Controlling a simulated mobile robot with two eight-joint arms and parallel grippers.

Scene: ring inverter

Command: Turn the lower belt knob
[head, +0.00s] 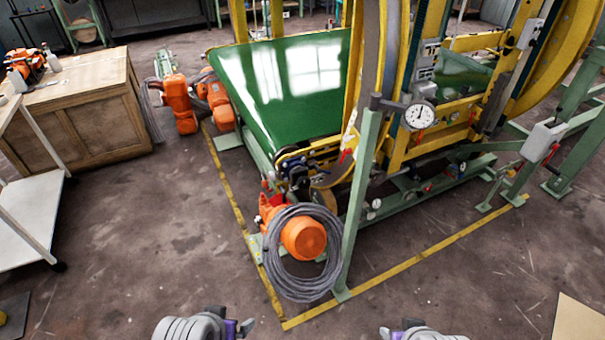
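The ring inverter machine has a green belt (285,80) sloping at its left. Below the belt's front end is a dark mechanism (298,172) with small parts. I cannot tell which of these small parts is the lower belt knob; it may be hidden or too small. My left gripper (238,326) and my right gripper (390,331) show only partly at the bottom edge, in front of the machine and well apart from it. Their fingers are too cut off to tell whether they are open.
A coiled grey cable (282,280) hangs around an orange motor (303,239) at the machine's front corner. A wooden cabinet (85,120) is at left. The floor in front is mostly clear.

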